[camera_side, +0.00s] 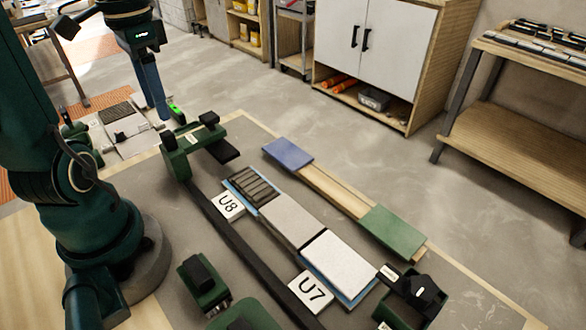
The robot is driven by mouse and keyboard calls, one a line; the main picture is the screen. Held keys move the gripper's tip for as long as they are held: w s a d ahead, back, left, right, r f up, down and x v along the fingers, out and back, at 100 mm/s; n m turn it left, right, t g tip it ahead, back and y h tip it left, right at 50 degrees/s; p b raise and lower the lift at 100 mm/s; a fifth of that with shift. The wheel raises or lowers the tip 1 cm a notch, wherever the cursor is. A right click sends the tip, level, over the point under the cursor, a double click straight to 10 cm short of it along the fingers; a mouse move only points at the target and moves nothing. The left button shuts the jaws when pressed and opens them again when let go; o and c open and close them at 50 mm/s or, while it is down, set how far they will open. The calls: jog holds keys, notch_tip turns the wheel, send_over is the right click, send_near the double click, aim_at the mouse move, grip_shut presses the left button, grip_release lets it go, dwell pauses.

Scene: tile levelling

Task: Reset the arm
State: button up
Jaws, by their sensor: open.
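My gripper (160,116) is at the upper left, pointing down, with long blue fingers. It is open, and I see nothing held in it. The fingertips are near a small bright green item (175,111) behind the green clamp-like fixture (178,160); I cannot tell whether they touch it. A light tile (340,262) by the U7 card (309,290) and a grey tile (295,219) lie in a row. A dark ribbed piece (254,187) is at the row's far end, by the U8 card (228,204).
A wooden strip (335,188) with blue and green end pads lies right of the tiles. A dark rail (235,238) runs along their left. Another green fixture (412,295) stands at front right. A cabinet (385,40) and wooden bench (520,120) stand behind; the floor between is clear.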

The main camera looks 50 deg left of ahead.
jog(key=shift+w+d+r, duration=0.1)
jog(key=shift+w+d, duration=0.1)
jog(key=shift+d, duration=0.1)
jog(key=d+t, duration=0.5)
jog(key=d, duration=1)
jog(key=shift+s+t, duration=0.25)
jog(key=shift+t, duration=0.05)
